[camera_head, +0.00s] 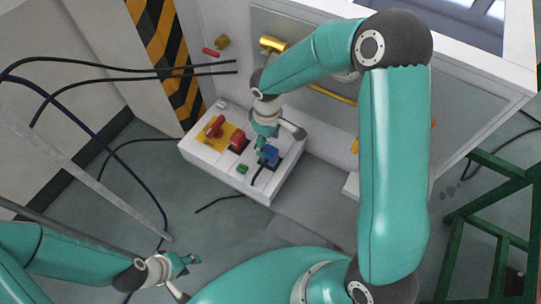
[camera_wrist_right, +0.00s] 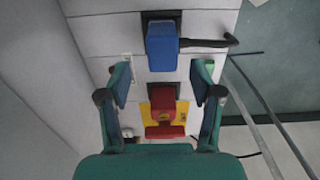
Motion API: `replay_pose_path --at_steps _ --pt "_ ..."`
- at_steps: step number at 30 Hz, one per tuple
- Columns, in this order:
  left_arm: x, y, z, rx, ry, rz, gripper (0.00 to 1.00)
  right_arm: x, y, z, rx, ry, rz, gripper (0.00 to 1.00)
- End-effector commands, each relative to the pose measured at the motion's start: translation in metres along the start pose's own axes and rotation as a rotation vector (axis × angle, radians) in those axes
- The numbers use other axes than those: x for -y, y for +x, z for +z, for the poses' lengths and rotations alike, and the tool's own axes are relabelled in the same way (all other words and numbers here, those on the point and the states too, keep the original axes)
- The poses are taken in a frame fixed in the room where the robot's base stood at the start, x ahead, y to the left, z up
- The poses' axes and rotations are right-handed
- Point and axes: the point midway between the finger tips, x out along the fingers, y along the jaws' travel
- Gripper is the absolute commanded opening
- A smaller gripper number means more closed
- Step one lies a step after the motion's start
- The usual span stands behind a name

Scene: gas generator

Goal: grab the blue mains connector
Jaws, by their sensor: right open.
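The blue mains connector (camera_head: 269,155) sits on the front right part of a white box, with a black cable coming from it. In the right wrist view the blue connector (camera_wrist_right: 162,47) is beyond my fingertips, its cable leading right. My right gripper (camera_head: 279,138) is over the box, close behind the connector; in its wrist view the open right gripper (camera_wrist_right: 160,82) has nothing between its fingers. My left gripper (camera_head: 187,276) is low at the left, away from the box, with its fingers apart and empty.
The white box (camera_head: 222,175) also carries a red connector (camera_head: 238,141), a red switch (camera_head: 215,127) on a yellow plate and a green button (camera_head: 242,169). A large white cabinet stands behind. Black cables cross at left; a green frame (camera_head: 497,229) stands at right.

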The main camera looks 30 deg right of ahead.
Motion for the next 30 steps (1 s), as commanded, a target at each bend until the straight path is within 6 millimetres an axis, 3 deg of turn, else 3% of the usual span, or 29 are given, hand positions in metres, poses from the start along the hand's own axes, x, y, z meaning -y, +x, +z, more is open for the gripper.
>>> replay_pose_path --at_steps 8,18,26,30 --pt "-0.001 -0.002 0.0 0.0 0.0 0.0 0.4 0.001 0.019 0.002 0.001 0.0 -0.002 0.65" --pt "-0.002 -0.006 0.0 0.0 0.0 0.0 0.4 0.003 0.061 0.007 0.001 -0.001 -0.002 0.65" --pt "-0.002 -0.006 0.0 0.0 0.0 0.0 0.4 0.003 0.064 0.006 -0.001 0.0 -0.001 0.65" --pt "-0.002 -0.006 0.0 0.0 0.0 0.0 0.4 0.003 0.064 0.006 -0.001 0.0 -0.001 0.43"
